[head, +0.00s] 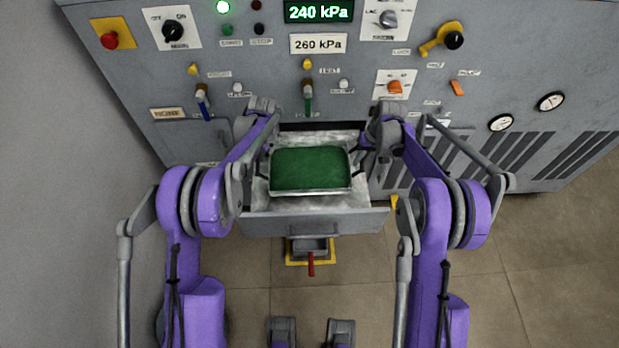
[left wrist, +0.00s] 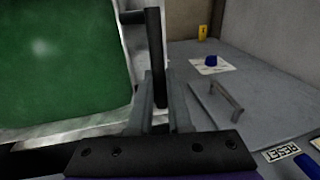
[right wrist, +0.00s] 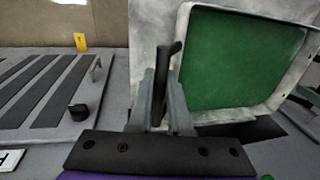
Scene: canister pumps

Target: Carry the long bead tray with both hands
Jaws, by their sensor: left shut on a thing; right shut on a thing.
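The long bead tray (head: 309,170) is a shallow light-metal tray with a green bead bed, in or just above an open drawer (head: 345,223) of the grey machine. Black handles stick out at its two ends. My left gripper (head: 263,172) is shut on the left handle (left wrist: 155,60), seen upright between the fingers (left wrist: 160,100) in the left wrist view. My right gripper (head: 360,160) is shut on the right handle (right wrist: 163,70), between the fingers (right wrist: 160,95) in the right wrist view. The tray looks about level. Whether it touches the drawer floor I cannot tell.
The grey machine front (head: 250,75) with knobs, levers and a green "240 kPa" display (head: 319,11) rises behind the drawer. A pedal with a red handle (head: 311,263) stands on the floor below the drawer. The tiled floor (head: 540,260) at the right is clear.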

